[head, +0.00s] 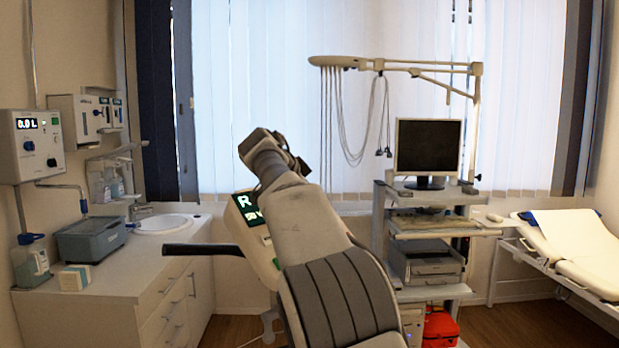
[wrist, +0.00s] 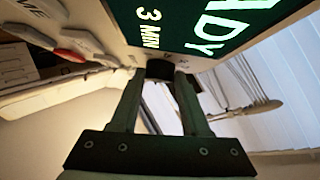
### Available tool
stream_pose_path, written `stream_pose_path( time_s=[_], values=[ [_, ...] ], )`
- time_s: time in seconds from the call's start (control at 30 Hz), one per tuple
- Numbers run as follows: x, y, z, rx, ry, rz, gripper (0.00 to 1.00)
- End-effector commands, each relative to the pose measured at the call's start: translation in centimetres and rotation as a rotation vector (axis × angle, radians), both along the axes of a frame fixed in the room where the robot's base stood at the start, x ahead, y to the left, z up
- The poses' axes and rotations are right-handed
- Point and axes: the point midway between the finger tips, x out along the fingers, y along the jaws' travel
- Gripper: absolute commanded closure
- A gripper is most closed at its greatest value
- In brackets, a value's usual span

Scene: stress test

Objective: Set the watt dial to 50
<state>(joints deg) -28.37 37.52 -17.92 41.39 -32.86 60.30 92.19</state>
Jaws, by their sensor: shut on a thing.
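The dial (wrist: 160,69) is a small black knob on the pale front of a device in the wrist view. I take it to be the watt dial. My gripper (wrist: 158,78) is shut on it, one finger at each side. No scale, pointer or number around the knob is readable, so its setting cannot be told. A dark green display (wrist: 185,25) above it shows "3 MIN" and part of a word ending in "DY". In the head view the device (head: 262,238) is partly hidden behind my arm, and the dial and my gripper are hidden.
A red-and-white control (wrist: 75,52) lies left of the dial. In the head view, a counter (head: 110,265) with a sink stands left, a monitor cart (head: 428,294) right of my arm, and a bed (head: 580,250) far right. Cables hang from a boom (head: 395,63) behind.

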Motion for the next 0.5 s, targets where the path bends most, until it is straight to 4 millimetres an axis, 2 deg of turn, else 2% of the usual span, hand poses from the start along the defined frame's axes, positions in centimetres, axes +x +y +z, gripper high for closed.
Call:
stream_pose_path(
  time_s=[0.03,0.5],
  values=[
    [0.09,0.03,0.45,0.004,0.005,-0.01,1.0],
    [0.14,0.01,0.09,0.03,0.025,-0.053,1.0]
  ],
)
